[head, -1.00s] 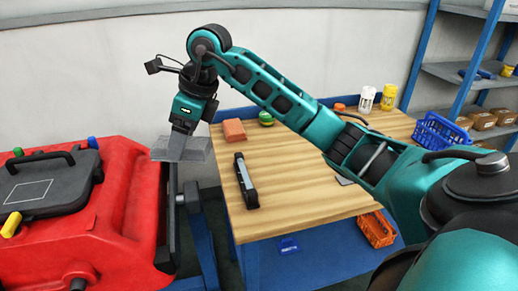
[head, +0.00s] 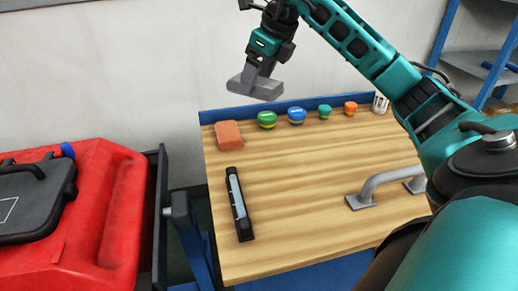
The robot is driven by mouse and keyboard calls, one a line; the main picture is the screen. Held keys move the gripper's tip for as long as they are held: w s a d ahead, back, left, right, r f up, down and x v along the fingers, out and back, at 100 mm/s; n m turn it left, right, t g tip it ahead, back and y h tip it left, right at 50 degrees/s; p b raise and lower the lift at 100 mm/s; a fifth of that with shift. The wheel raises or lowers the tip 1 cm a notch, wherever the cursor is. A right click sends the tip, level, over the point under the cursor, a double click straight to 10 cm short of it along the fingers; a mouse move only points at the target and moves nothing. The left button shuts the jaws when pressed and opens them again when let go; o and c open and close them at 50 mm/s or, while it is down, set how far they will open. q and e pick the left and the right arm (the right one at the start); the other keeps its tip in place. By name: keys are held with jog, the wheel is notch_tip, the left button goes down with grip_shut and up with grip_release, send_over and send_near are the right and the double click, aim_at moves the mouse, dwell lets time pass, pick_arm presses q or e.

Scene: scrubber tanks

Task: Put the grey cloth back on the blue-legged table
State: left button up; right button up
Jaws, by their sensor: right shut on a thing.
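The grey cloth (head: 250,87) hangs from my right gripper (head: 260,72), which is shut on it. Gripper and cloth appear above the back left part of the blue-legged table (head: 290,185), in front of the white wall. The cloth looks clear of the tabletop. The table has a pale wooden top; its legs are mostly out of the picture. My left gripper is not in view.
On the table are an orange-red block (head: 228,135), a black bar-shaped tool (head: 239,204), several small round tins along the back and a grey handle (head: 388,182). A red machine (head: 112,215) stands left. The tabletop's middle is bare.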

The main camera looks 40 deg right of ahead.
jog(key=shift+w+d, duration=0.15)
jog(key=shift+d, duration=0.1)
jog(key=shift+f, duration=0.25)
notch_tip(320, 180, down, 15)
jog(key=shift+r+b, duration=0.2)
jog(key=shift+b, duration=0.8)
notch_tip(320, 180, down, 4)
jog(key=shift+f, duration=0.45)
jog(key=o, duration=1.1)
